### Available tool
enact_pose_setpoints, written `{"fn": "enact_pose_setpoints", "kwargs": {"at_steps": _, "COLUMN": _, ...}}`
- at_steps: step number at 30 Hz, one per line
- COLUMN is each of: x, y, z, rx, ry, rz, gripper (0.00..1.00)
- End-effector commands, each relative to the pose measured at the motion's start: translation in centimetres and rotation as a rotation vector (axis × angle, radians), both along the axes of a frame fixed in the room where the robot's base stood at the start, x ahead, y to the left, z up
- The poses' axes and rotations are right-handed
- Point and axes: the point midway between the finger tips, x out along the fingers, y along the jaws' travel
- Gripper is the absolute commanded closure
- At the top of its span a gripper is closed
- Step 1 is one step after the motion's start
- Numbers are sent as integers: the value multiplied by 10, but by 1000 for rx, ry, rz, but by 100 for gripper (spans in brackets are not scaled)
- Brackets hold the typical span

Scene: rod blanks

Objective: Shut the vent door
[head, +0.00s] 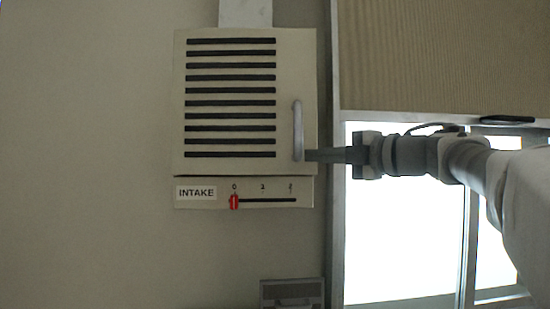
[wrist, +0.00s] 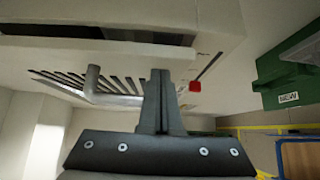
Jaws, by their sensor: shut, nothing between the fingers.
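The vent door (head: 230,108) is a cream panel with several dark slots, on a wall unit. The handle also shows in the wrist view (wrist: 93,85), left of the fingers. My gripper (head: 309,155) is shut and empty, its fingertips at the right of the handle's lower end. Its closed fingers (wrist: 159,78) show in the wrist view. I cannot tell whether they touch the handle or door.
Below the door is a strip labelled INTAKE (head: 196,193) with a red slider (head: 234,202) by the 0. A window (head: 405,235) and a blind (head: 440,60) are at the right. A grey box (head: 291,292) is below. The wrist view shows a green container (wrist: 285,80).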

Motion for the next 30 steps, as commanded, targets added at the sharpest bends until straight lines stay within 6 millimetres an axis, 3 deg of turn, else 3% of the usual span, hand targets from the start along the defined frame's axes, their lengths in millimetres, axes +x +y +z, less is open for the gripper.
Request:
{"fn": "enact_pose_setpoints", "kwargs": {"at_steps": 14, "x": 0, "y": -1, "z": 0, "rx": 0, "ry": 0, "rz": 0, "gripper": 100}}
{"fn": "enact_pose_setpoints", "kwargs": {"at_steps": 24, "x": 30, "y": -5, "z": 3, "rx": 2, "ry": 2, "rz": 0, "gripper": 100}}
{"fn": "enact_pose_setpoints", "kwargs": {"at_steps": 30, "x": 33, "y": -6, "z": 1, "rx": 1, "ry": -2, "rz": -3, "gripper": 100}}
